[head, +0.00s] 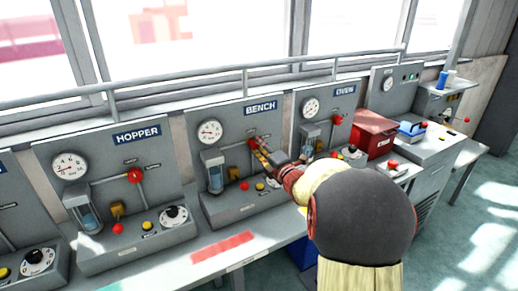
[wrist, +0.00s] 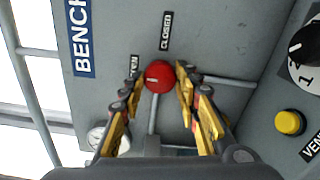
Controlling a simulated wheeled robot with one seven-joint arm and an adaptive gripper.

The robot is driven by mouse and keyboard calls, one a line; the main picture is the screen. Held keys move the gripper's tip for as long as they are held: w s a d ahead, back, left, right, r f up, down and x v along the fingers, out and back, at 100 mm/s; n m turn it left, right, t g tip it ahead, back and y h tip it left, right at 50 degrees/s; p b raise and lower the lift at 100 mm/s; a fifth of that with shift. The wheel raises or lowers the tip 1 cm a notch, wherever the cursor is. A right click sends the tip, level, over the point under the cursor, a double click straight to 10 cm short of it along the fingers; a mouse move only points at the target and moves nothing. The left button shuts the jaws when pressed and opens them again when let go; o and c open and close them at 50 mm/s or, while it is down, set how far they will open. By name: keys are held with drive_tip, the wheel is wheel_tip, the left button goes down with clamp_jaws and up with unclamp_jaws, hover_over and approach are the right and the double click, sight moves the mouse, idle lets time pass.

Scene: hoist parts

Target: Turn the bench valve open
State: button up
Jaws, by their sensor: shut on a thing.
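The bench valve is a round red knob (wrist: 159,76) on the grey panel marked BENCH (head: 260,107). In the wrist view it sits between the tips of my gripper's yellow fingers (wrist: 160,71), which are shut on it from both sides. A CLOSED label (wrist: 166,31) stands beyond the knob, and another label (wrist: 134,64), partly hidden by a finger, is at its upper left. In the head view my gripper (head: 262,147) reaches the BENCH panel from the right and partly covers the knob (head: 252,143). The knob's exact angle is hard to tell.
The HOPPER panel (head: 138,134) on the left and the OVEN panel (head: 345,91) on the right carry similar red knobs. A gauge (head: 210,132) and a glass cylinder (head: 214,174) are left of the bench valve. A yellow button (wrist: 289,122) and a dial lie to its right in the wrist view.

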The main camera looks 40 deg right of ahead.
idle(0.5)
drive_tip(key=o, duration=1.2)
drive_tip(key=shift+c, duration=0.2)
drive_tip(key=v, duration=1.2)
drive_tip(key=shift+f, duration=0.15)
